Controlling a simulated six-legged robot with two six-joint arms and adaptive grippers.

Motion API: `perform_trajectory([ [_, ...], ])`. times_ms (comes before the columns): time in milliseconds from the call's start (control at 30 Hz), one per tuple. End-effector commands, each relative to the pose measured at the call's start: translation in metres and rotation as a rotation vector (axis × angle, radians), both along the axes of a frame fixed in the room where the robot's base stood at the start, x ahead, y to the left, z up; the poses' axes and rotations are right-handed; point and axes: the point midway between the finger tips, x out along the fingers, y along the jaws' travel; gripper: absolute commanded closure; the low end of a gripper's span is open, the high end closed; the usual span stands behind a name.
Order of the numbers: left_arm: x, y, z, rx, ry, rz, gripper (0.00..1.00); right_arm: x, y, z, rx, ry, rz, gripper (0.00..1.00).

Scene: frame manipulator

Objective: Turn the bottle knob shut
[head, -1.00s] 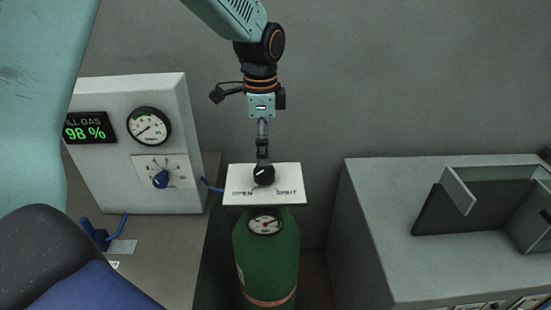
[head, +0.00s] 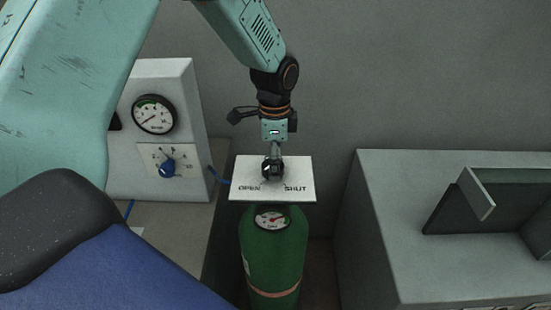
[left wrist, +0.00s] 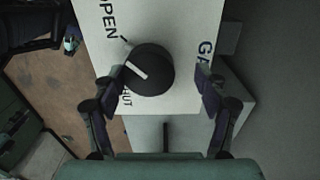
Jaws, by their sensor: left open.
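The green gas bottle (head: 272,245) stands upright below a white plate (head: 243,174) marked OPEN on the left and SHUT on the right. The black knob (head: 268,172) sits on the plate, partly hidden by my left gripper (head: 273,160). In the left wrist view the knob (left wrist: 149,70) is round with a white line pointing between the OPEN and SHUT words. My left gripper (left wrist: 160,78) is open, with one finger on each side of the knob. Contact cannot be told. My right gripper is out of view.
A round gauge (head: 272,218) is on the bottle. A grey cabinet (head: 385,240) with an open bin (head: 500,215) stands at right.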

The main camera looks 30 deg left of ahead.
Motion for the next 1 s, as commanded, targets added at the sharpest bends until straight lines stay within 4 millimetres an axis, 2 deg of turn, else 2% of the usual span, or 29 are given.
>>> perform_trajectory([
  [233, 0.0021, -0.0004, -0.0008, 0.001, 0.001, -0.001, 0.28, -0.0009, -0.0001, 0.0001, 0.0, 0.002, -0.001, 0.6],
  [867, 0.0042, -0.0001, 0.001, 0.0, -0.004, 0.0, 0.81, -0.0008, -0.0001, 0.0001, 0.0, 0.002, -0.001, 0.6],
  [1000, 0.0037, -0.0001, 0.0009, 0.0, -0.002, 0.0, 0.82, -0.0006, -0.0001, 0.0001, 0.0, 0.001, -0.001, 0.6],
])
